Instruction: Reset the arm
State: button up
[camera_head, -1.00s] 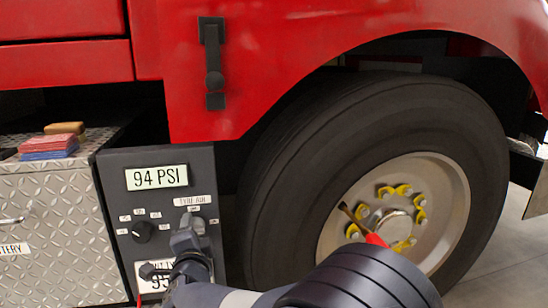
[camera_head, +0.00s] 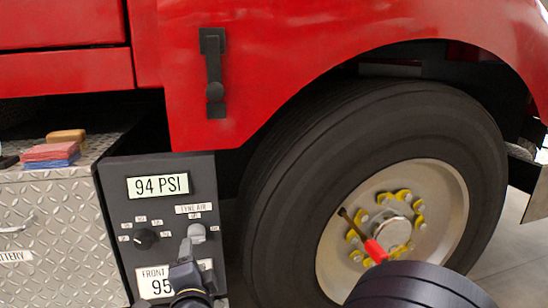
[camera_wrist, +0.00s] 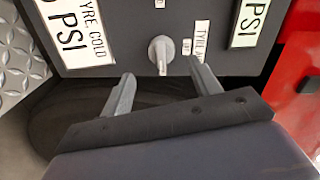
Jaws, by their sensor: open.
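My gripper (camera_wrist: 162,88) is open and empty in the wrist view, its two grey fingers apart. It points at a dark control panel (camera_wrist: 130,55). A grey lever (camera_wrist: 161,52) on the panel lies just beyond the gap between the fingers, and I see no contact. In the head view my gripper (camera_head: 188,272) is in front of the lower part of the panel (camera_head: 112,192), below the lever (camera_head: 197,234) under the "TYRE AIR" label. My gripper hides part of the lower "FRONT" display (camera_head: 153,282). The upper display (camera_head: 157,185) reads 94 PSI.
A large tyre (camera_head: 275,190) stands right of the panel. A red-handled tool (camera_head: 374,249) is at its hub, near my arm. A diamond-plate box (camera_head: 60,230) at left carries red and blue pads (camera_head: 50,154) and a tan block (camera_head: 66,136). Red bodywork (camera_head: 290,50) is above.

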aim_at(196, 242)
jog(key=b+x, duration=0.1)
jog(key=x, duration=0.6)
jog(key=shift+w+r, duration=0.1)
jog(key=shift+w, duration=0.25)
jog(key=n+p, duration=0.2)
jog(key=n, duration=0.2)
jog(key=shift+s+r+h, duration=0.1)
jog(key=shift+h, duration=0.2)
jog(key=n+p, duration=0.4)
jog(key=shift+n, duration=0.4)
jog(key=n+p, duration=0.3)
jog(key=n, duration=0.1)
jog(key=shift+t+h, duration=0.3)
jog(key=shift+t, duration=0.1)
jog(key=n+p, duration=0.1)
jog(key=n, duration=0.1)
jog(key=n+p, duration=0.2)
jog(key=shift+d+f, duration=0.15)
jog(key=shift+f, duration=0.1)
jog(key=shift+s+d+f+n+p, duration=0.15)
jog(key=shift+s+n+p, duration=0.15)
jog(key=shift+s, duration=0.65)
